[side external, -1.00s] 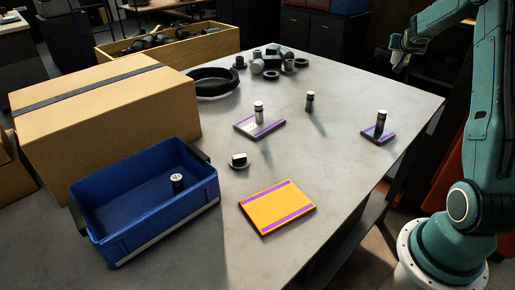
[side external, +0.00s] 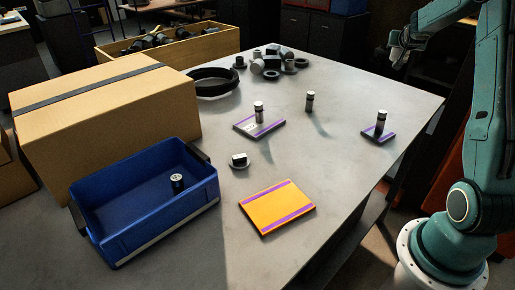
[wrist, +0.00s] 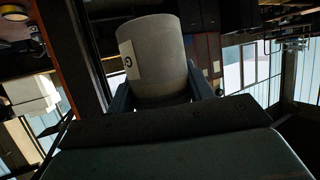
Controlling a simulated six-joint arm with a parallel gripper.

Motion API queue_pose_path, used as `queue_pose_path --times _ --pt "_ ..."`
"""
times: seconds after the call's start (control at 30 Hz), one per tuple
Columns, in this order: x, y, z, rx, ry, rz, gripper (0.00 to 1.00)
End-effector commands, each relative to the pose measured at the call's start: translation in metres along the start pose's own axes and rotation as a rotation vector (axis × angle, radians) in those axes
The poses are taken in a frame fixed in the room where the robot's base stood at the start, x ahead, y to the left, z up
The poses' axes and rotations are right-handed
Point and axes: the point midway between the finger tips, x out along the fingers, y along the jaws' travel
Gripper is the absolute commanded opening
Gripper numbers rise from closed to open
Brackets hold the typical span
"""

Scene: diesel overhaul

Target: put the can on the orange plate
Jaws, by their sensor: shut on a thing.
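A grey can (wrist: 155,58) with a white letter label is held between my gripper's fingers (wrist: 165,95) in the wrist view. In the side view my gripper (side external: 397,45) is high at the upper right, beyond the table's edge and far from the orange plate. The can is too small to make out clearly there. The orange plate (side external: 272,211), with two purple stripes, lies flat and bare on the front part of the table.
A blue bin (side external: 148,240) holding one small cylinder stands at left by a cardboard box (side external: 100,125). Two purple-striped plates (side external: 247,131) (side external: 368,133) each bear a dark cylinder. Another cylinder (side external: 310,100) stands between them. A small part on a disc (side external: 239,162) sits behind the orange plate.

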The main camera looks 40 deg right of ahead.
Motion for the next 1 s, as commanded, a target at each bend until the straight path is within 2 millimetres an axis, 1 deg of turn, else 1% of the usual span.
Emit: queue_pose_path --times 0.17,0.27,0.37,0.4,0.5,0.6,0.87,1.0 --pt "-0.003 -0.025 0.019 -0.029 -0.002 -0.076 0.0" --pt "-0.006 -0.045 0.037 -0.059 -0.003 -0.146 0.0" --pt "-0.013 -0.071 0.059 -0.096 -0.004 -0.237 0.0" --pt "-0.017 -0.082 0.067 -0.111 -0.003 -0.275 0.0" --pt "-0.028 -0.106 0.088 -0.149 -0.002 -0.369 0.0" --pt "-0.038 -0.127 0.106 -0.185 -0.002 -0.455 0.0" --pt "-0.07 -0.171 0.148 -0.272 -0.001 -0.666 0.0" --pt "-0.091 -0.193 0.169 -0.318 -0.002 -0.781 0.0"
